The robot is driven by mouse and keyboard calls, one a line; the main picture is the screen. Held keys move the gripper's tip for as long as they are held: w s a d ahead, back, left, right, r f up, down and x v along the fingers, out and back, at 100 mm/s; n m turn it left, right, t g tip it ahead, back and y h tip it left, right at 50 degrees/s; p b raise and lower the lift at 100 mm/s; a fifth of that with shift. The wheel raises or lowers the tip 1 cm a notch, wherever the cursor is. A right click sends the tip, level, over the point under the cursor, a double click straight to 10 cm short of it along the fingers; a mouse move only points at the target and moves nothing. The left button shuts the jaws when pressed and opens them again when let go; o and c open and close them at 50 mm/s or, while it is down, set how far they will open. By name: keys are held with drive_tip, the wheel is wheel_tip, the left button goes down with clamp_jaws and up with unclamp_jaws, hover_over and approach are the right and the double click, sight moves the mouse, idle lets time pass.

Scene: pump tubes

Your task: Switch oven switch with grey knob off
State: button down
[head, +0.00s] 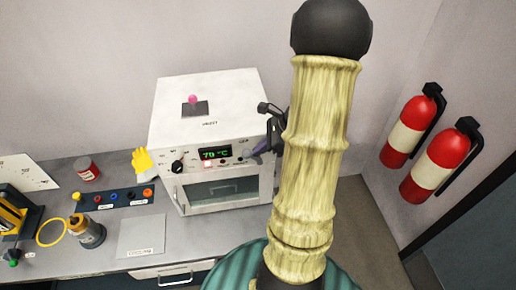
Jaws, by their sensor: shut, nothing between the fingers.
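The white oven (225,85) stands on the bench against the wall. Its front panel has a lit green display (215,153) reading about 70 °C. A black knob (177,167) is at the panel's left, and a small pale red-tinted switch (207,164) sits below the display's left end. My gripper (252,153) is shut and empty, at the right end of the panel, with its tips close to the panel face. Whether they touch it I cannot tell. The grey knob is not clearly visible; the gripper covers part of that right end.
A pink knob on a dark base (194,104) is on the oven's top. Fire extinguishers (413,127) hang right.

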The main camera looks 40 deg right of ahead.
drive_tip(key=shift+w+a, duration=0.1)
drive_tip(key=shift+a, duration=0.1)
idle(0.3)
drive_tip(key=shift+s+d+f, duration=0.2)
drive_tip(key=shift+s+d, duration=0.15)
drive_tip(key=shift+d, duration=0.35)
drive_tip(key=s+d+f+b+v, duration=0.1)
drive_tip(key=v, duration=1.2)
